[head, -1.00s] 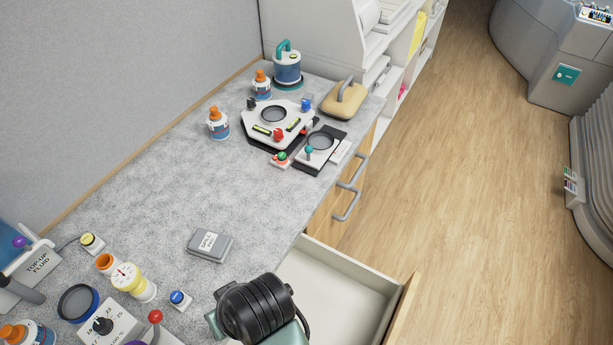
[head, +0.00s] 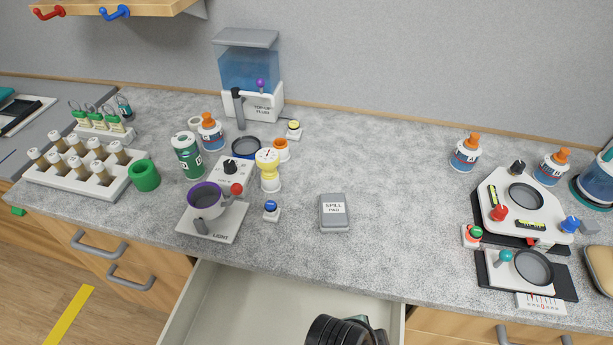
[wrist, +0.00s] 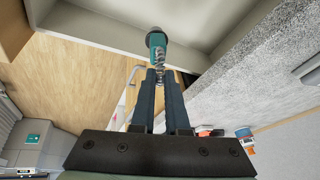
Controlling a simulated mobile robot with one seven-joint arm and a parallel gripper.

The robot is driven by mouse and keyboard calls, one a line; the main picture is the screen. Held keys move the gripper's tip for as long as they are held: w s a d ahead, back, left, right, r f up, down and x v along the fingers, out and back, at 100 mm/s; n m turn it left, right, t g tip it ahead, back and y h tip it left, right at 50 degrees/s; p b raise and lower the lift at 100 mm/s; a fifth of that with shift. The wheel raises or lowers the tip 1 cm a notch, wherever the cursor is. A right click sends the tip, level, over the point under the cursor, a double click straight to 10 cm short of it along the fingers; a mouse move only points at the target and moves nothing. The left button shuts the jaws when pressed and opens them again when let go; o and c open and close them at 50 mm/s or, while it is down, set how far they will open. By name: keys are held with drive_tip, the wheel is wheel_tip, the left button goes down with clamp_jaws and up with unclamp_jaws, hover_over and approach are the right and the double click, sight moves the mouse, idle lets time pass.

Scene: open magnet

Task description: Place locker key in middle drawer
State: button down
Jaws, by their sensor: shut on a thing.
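My gripper (wrist: 159,76) is shut on the locker key (wrist: 157,42), a teal piece with a dark cap and a metal coil at the fingertips. In the wrist view the key shows against the pale inside of the open drawer (wrist: 203,22); I cannot tell its height above the drawer floor. The open drawer also shows in the head view (head: 232,300), pulled out below the worktop between the closed drawers on either side. It looks empty where visible. In the head view my dark arm covers part of it, and the fingers and key are hidden.
The grey speckled worktop (head: 400,230) lies behind the drawer, with a grey spill pad box (head: 333,212) near its edge. A light stand with a cup (head: 206,200) is to the left.

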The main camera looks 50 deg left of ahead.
drive_tip(key=s+a+f+m+h+b, duration=0.1)
drive_tip(key=a+f+m+h+b, duration=0.1)
drive_tip(key=a+f+m+b, duration=0.1)
drive_tip(key=shift+s+a+f+m+g, duration=0.2)
drive_tip(key=shift+a+f+m+g, duration=0.2)
drive_tip(key=shift+a+f+m, duration=0.3)
wheel_tip(320, 180, down, 10)
drive_tip(key=shift+d+b, duration=0.15)
drive_tip(key=shift+b, duration=0.15)
drive_tip(key=c, duration=0.9)
unclamp_jaws()
drive_tip(key=p+v, duration=0.1)
drive_tip(key=v, duration=1.1)
drive_tip(key=shift+r, duration=0.2)
